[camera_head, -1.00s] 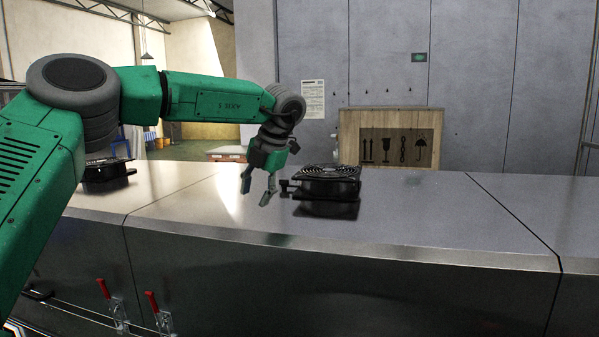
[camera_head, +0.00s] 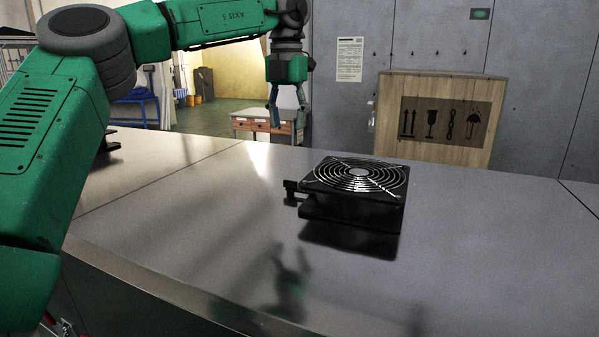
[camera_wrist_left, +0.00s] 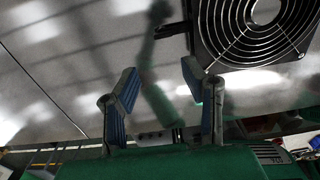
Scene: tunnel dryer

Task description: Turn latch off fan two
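A black fan (camera_head: 355,180) with a round wire grille sits on the grey metal top of the dryer, right of centre in the head view. A small black latch (camera_head: 291,187) sticks out from its left side. My left gripper (camera_head: 287,112) is open and empty, raised above the surface, up and left of the fan and apart from the latch. In the left wrist view, the two fingers (camera_wrist_left: 159,82) are spread with nothing between them. The fan (camera_wrist_left: 255,30) shows at the upper right there, with a dark bar, likely the latch (camera_wrist_left: 172,30), beside it. My right gripper is not in view.
Another black fan (camera_head: 110,143) at the left is mostly hidden behind my left arm. A wooden crate (camera_head: 440,118) stands behind the metal top (camera_head: 480,260), against the grey wall. The top around the fan is clear and reflects my gripper.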

